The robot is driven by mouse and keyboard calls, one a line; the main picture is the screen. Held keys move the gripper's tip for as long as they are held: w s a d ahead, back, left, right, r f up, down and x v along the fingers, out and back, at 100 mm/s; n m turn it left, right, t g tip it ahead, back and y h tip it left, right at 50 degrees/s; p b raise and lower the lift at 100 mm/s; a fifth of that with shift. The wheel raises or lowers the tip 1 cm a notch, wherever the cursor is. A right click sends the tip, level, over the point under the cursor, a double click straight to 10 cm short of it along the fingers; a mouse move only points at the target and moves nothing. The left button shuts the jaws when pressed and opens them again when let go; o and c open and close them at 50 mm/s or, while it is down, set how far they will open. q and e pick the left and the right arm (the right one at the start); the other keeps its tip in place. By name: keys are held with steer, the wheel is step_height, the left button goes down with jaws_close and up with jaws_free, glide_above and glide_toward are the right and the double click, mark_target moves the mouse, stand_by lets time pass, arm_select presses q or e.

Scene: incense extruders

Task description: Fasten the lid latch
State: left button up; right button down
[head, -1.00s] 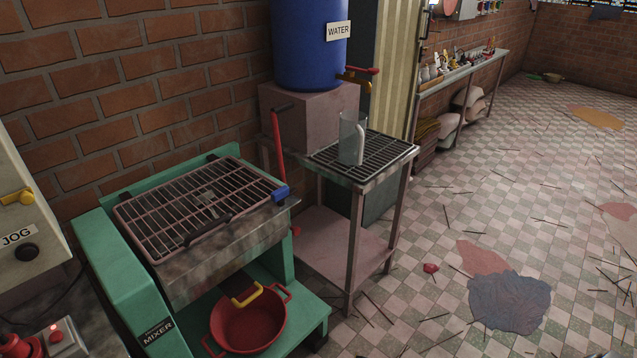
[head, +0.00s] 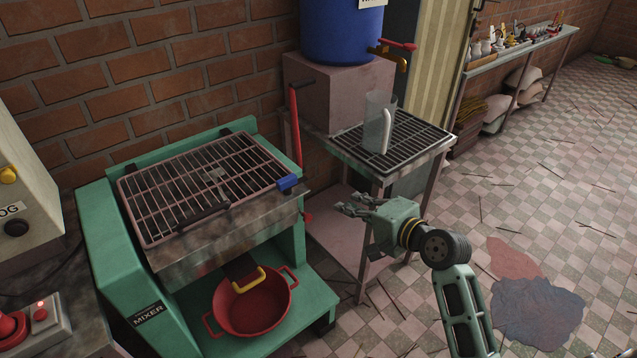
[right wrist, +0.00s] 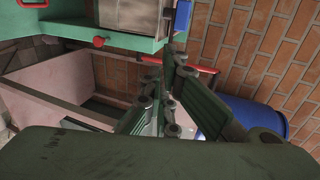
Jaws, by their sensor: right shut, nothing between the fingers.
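The green mixer (head: 113,255) stands at the left in the head view. Its barred lid (head: 150,208) lies down flat over the trough (head: 235,241). A blue latch piece (head: 288,183) sits at the lid's right front corner; it also shows at the top of the right wrist view (right wrist: 182,17). My right gripper (head: 345,204) is to the right of the latch, apart from it, its fingers pointing left toward the mixer. It is shut with nothing in it; its fingers also show in the right wrist view (right wrist: 163,70). My left gripper is out of view.
A red lever (head: 295,125) rises behind the latch. A metal stand (head: 440,150) with a clear jug (head: 376,120) and a blue water barrel (head: 340,30) is close behind my right gripper. A red basin (head: 262,312) sits below the trough.

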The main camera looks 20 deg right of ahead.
mark_target(293, 183)
steer(key=x, duration=1.4)
steer(key=shift+r+p, duration=0.3)
steer(key=shift+r, duration=0.1)
steer(key=shift+w, duration=0.1)
steer(key=shift+w+d+f+n+y+b, duration=0.15)
steer(key=shift+w+n+y+b, duration=0.2)
steer(key=shift+b, duration=0.3)
